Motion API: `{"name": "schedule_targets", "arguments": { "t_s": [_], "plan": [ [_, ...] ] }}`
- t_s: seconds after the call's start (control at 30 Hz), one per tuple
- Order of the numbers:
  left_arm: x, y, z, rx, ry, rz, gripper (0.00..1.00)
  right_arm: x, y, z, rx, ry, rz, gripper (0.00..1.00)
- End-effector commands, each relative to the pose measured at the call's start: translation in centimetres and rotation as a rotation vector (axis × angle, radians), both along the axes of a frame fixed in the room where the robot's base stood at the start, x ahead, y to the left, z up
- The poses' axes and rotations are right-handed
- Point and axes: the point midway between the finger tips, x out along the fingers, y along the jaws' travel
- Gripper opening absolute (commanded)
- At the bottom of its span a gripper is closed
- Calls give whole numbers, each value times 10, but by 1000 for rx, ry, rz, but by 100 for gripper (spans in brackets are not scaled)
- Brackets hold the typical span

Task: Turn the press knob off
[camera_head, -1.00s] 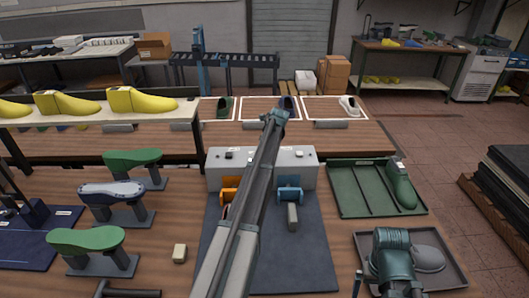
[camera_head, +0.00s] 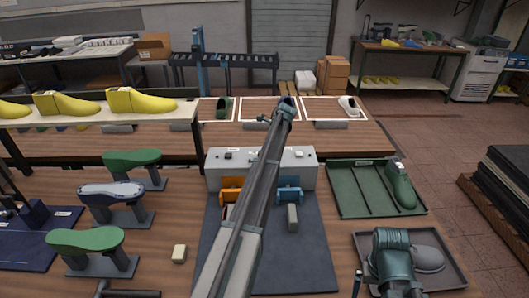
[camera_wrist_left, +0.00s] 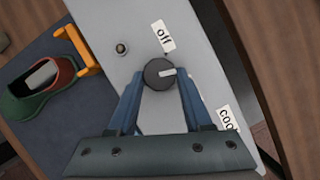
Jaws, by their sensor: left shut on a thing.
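In the left wrist view, the dark round knob (camera_wrist_left: 153,76) with a white pointer sits on the light grey press housing (camera_wrist_left: 105,18). The pointer is directed to the right, between the "off" label (camera_wrist_left: 163,37) above and a partly hidden label starting "coo" (camera_wrist_left: 226,118) at the lower right. My left gripper (camera_wrist_left: 160,85) is shut on the knob, its two blue fingers on either side. In the head view, the press housing (camera_head: 225,175) stands at the middle of the table. My left arm covers the knob and gripper there.
An orange bracket (camera_head: 231,183) and a blue bracket (camera_head: 290,194) are on the press front, above a dark mat (camera_head: 300,260). A green tray (camera_head: 350,190) lies right of the press. Green lasts on stands (camera_head: 85,240) are at the left.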

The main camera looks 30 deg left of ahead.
Motion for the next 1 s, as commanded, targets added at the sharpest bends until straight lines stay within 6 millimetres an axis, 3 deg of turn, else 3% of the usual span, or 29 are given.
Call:
{"name": "schedule_targets", "arguments": {
  "t_s": [0.5, 1.0],
  "plan": [
    [7, 2, 0, -1, 1, 450, 0, 0, 0, 0, 0, 0, 0, 100],
    [6, 2, 0, -2, -2, 655, 0, 0, 0, 0, 0, 0, 0, 100]
  ]
}}
